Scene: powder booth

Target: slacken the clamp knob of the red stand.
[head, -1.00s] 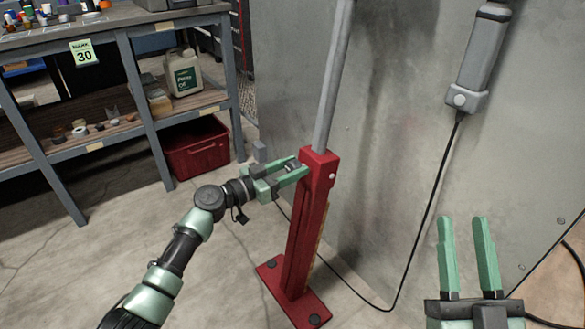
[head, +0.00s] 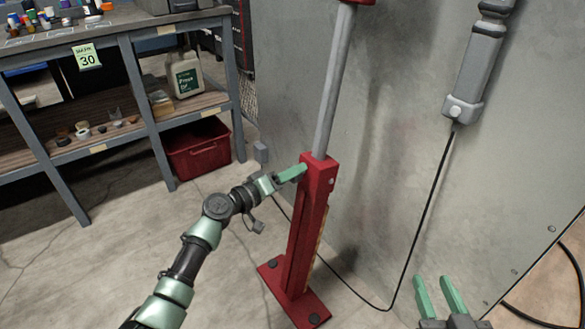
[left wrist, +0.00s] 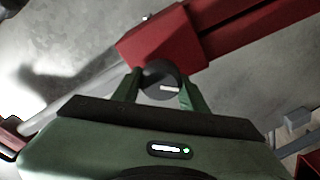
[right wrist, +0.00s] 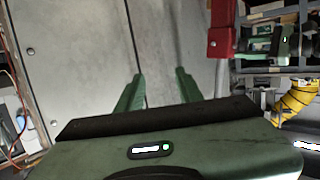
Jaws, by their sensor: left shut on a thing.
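The red stand (head: 309,225) stands upright on a flat red foot in the head view, a grey pole (head: 333,85) rising from its top. My left gripper (head: 291,174) is at the left side of the stand's upper end. In the left wrist view, its two green fingers lie on either side of a dark round knob (left wrist: 162,84) with a white mark, against the red stand (left wrist: 165,42). It is shut on this knob; the fingers hide the knob in the head view. My right gripper (head: 440,296) is open and empty at lower right.
A metal wall panel (head: 410,120) stands behind the stand. A grey hanging device (head: 478,65) trails a black cable to the floor. A shelf bench (head: 100,140) with a jug (head: 185,75) and a red bin (head: 198,148) is at left. Floor left of the stand is clear.

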